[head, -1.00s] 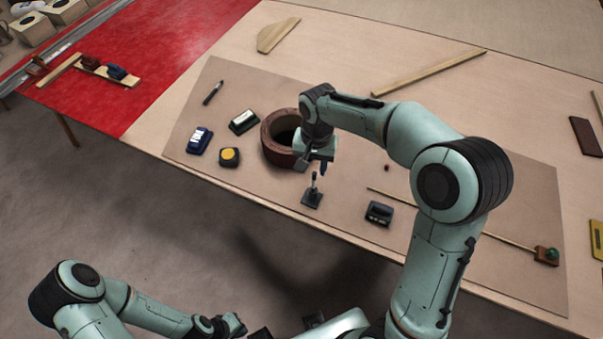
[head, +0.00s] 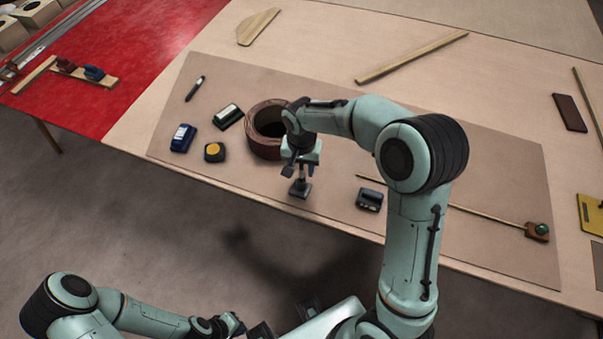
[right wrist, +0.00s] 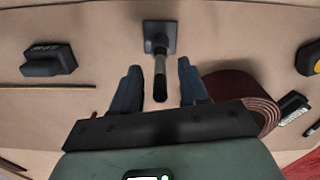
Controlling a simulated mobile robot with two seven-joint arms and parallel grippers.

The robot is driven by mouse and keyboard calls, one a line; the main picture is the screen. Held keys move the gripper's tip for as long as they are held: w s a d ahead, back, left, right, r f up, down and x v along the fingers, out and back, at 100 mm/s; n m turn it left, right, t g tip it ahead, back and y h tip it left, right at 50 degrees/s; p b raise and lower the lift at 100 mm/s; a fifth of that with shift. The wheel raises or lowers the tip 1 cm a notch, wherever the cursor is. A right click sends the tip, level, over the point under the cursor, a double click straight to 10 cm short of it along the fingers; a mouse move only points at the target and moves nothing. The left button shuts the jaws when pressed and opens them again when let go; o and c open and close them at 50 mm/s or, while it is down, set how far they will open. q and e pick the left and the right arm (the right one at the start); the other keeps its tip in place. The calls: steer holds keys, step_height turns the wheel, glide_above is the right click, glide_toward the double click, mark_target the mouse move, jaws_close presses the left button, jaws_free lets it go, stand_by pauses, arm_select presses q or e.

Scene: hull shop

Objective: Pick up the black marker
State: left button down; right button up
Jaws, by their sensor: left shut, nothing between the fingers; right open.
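A slim upright marker (right wrist: 160,72) with a grey body and black end stands in a dark square base (head: 300,189) near the table's front edge. My right gripper (head: 297,167) is open above this base. In the right wrist view, the marker stands between the two spread fingers (right wrist: 158,75), with a gap on both sides. In the head view the gripper mostly hides it. A dark pen-like object (head: 195,88) lies at the mat's far left; I cannot tell its exact kind. My left gripper (head: 238,324) is shut and empty, low in front of the table.
A brown ring-shaped roll (head: 263,150) stands just left of my right gripper. A black block-like tool (head: 369,200) lies to its right. A yellow tape measure (head: 214,152), a blue block (head: 183,138) and a green-and-black block (head: 228,116) lie further left on the mat.

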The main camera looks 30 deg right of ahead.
step_height(320, 180, down, 2)
steer(key=shift+f, duration=0.1)
jaws_close()
